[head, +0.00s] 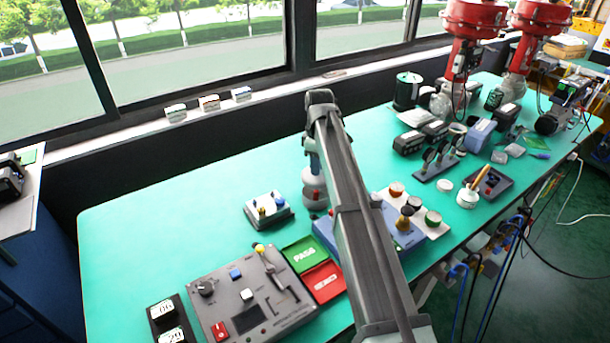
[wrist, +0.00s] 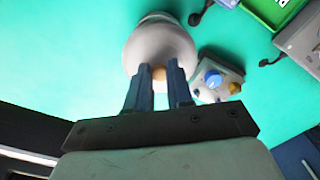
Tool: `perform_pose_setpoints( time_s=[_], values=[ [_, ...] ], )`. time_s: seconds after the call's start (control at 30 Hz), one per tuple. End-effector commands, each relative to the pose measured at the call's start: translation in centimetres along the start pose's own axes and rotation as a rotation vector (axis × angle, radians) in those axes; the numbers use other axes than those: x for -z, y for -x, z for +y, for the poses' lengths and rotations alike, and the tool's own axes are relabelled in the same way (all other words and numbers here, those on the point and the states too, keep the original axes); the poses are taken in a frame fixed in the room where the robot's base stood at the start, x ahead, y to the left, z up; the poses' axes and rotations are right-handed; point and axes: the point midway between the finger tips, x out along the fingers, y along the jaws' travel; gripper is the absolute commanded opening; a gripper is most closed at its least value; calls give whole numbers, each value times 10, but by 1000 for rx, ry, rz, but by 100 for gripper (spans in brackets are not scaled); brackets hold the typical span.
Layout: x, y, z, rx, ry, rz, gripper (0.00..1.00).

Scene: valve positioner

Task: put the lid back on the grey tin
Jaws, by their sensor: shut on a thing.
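My gripper (wrist: 160,74) is shut on the small orange-tan knob (wrist: 158,72) of a round pale grey lid (wrist: 160,45). In the head view my gripper (head: 313,168) points down, with the lid (head: 314,179) just under it. The grey tin (head: 316,198) stands upright on the green bench directly below the lid. In the wrist view, part of a pale rim, likely the tin's (wrist: 158,17), shows past the lid's far edge; the lid hides the rest. I cannot tell whether lid and tin touch.
A small grey box with blue and yellow knobs (head: 268,210) sits close left of the tin. A control panel (head: 248,295), green tray (head: 304,255) and red tray (head: 323,282) lie nearer. My arm hides part of a blue box (head: 400,232).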

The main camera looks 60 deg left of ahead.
Motion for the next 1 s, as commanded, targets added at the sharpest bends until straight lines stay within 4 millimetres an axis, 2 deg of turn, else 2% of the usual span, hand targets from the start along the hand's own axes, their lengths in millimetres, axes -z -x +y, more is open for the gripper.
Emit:
perform_pose_setpoints(
  time_s=[0.2,0.4,0.67,1.0],
  values=[
    [2,1,4,11,170,-4,0],
    [2,0,3,14,256,-5,0],
    [2,-6,3,14,268,-5,0],
    [2,-28,3,14,267,-5,0]
  ],
)
